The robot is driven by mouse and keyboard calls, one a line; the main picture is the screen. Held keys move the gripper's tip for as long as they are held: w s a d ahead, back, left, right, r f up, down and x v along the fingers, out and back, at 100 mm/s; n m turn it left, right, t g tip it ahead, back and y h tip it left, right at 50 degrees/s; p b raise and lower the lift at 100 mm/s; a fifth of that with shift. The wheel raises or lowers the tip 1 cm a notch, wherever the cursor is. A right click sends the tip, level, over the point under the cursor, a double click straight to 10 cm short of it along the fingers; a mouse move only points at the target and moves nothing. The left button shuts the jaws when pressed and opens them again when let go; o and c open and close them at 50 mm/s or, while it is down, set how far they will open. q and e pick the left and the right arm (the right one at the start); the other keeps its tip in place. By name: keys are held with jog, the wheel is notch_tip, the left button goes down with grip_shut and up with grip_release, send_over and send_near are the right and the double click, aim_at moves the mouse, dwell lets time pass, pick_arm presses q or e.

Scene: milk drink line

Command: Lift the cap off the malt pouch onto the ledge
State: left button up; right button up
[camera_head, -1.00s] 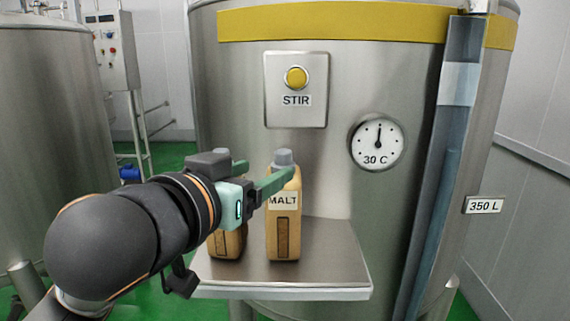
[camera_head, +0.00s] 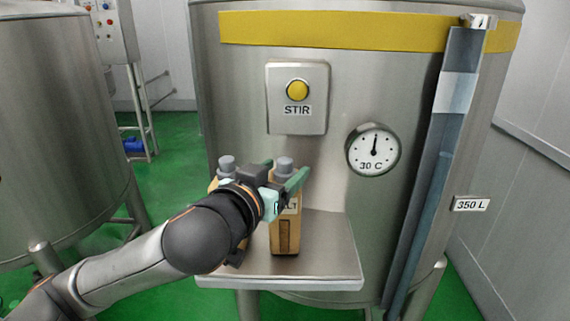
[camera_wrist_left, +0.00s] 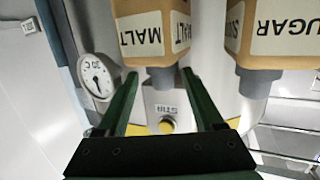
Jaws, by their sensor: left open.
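The malt pouch (camera_head: 286,238) stands upright on the steel ledge (camera_head: 335,245) of the tank. It is tan, with its label partly hidden by my left gripper. Its grey cap (camera_head: 284,165) is on top. My left gripper (camera_head: 283,177) is open at cap height, its green fingers seen on either side of the cap. In the left wrist view, which is upside down, the malt pouch (camera_wrist_left: 150,30) has its cap (camera_wrist_left: 162,78) between the tips of the open fingers (camera_wrist_left: 160,80), with gaps. My right gripper is not in view.
The sugar pouch (camera_wrist_left: 272,30) stands close beside the malt pouch; its grey cap (camera_head: 227,164) shows behind my gripper. The STIR button panel (camera_head: 297,98) and the temperature dial (camera_head: 373,150) are on the tank above. The ledge's right part is bare.

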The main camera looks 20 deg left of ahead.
aim_at(292, 161)
pick_arm(q)
jog(key=shift+w+d+f+p, duration=0.1)
jog(key=shift+w+f+p, duration=0.1)
jog(key=shift+w, duration=1.1)
jog(key=shift+w+f+p, duration=0.15)
jog(key=shift+w, duration=1.15)
grip_shut()
